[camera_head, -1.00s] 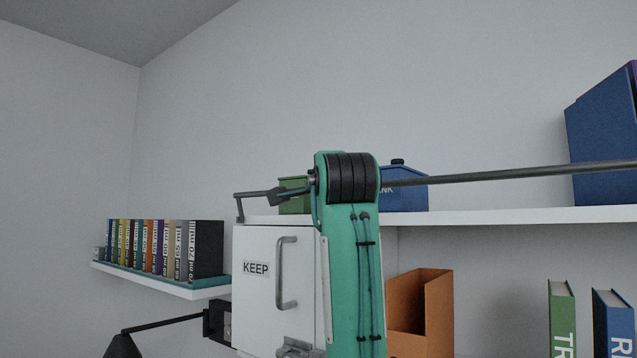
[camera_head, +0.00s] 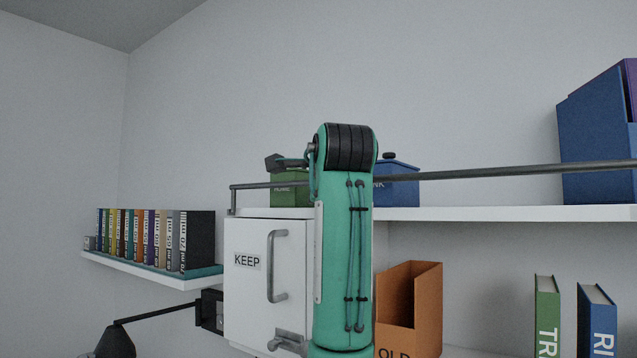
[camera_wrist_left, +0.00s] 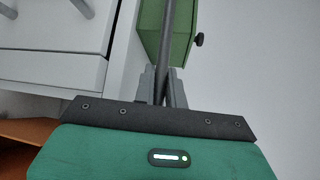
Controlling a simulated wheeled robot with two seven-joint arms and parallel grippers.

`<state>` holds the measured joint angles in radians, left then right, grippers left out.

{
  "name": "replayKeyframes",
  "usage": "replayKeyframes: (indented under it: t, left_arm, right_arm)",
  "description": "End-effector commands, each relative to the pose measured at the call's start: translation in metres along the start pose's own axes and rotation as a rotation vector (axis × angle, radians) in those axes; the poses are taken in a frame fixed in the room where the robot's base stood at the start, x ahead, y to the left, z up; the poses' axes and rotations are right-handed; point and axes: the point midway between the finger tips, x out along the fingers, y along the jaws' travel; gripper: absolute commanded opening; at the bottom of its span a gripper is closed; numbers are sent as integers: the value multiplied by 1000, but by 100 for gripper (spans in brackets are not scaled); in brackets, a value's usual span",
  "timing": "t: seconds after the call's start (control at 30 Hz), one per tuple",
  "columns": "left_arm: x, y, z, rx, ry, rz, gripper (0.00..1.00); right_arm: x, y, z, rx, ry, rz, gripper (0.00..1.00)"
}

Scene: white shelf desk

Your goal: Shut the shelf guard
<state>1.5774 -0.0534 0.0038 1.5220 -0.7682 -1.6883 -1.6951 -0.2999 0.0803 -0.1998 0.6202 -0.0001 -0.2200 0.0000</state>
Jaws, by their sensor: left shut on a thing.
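The shelf guard is a long dark metal rail (camera_head: 500,174) in front of the upper shelf. In the head view it runs nearly level from the right edge to a bent end above the cabinet's left side, passing behind my green arm. In the wrist view the guard (camera_wrist_left: 166,40) runs up from between the fingers of my left gripper (camera_wrist_left: 164,86), which is shut on it. In the head view my arm hides much of this hand and the middle of the rail. My right gripper is not in view.
The white upper shelf (camera_head: 480,213) holds a green box (camera_head: 290,194), a blue box (camera_head: 400,188) and a large blue holder (camera_head: 595,140). Below are a white cabinet (camera_head: 245,300), an orange holder (camera_head: 415,300) and upright books. A row of binders (camera_head: 140,238) stands at left.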

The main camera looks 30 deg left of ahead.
Motion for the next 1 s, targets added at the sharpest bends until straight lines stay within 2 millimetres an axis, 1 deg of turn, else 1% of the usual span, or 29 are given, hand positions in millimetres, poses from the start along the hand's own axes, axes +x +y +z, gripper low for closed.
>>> replayKeyframes:
  t: [0.03,0.07,0.1,0.17,0.43,0.57,0.67,0.8,1.0]
  left_arm:
    - [0,-1,0,-1,-1,-2,0]
    - [0,-1,0,-1,-1,-2,16]
    - [0,-1,0,-1,-1,-2,24]
    - [0,-1,0,-1,-1,-2,34]
    - [0,0,0,-1,0,-2,34]
    - [-8,2,0,-1,0,-2,34]
    - [-24,3,0,-2,0,-5,34]
    - [-56,5,-1,-3,1,-6,34]
    - [-100,4,-1,-2,1,-5,34]
  right_arm:
    - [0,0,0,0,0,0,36]
    - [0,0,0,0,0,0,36]
    - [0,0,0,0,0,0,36]
    - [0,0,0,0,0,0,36]
    - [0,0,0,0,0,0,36]
    - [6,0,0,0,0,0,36]
    - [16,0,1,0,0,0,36]
    - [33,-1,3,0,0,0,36]
    - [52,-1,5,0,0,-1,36]
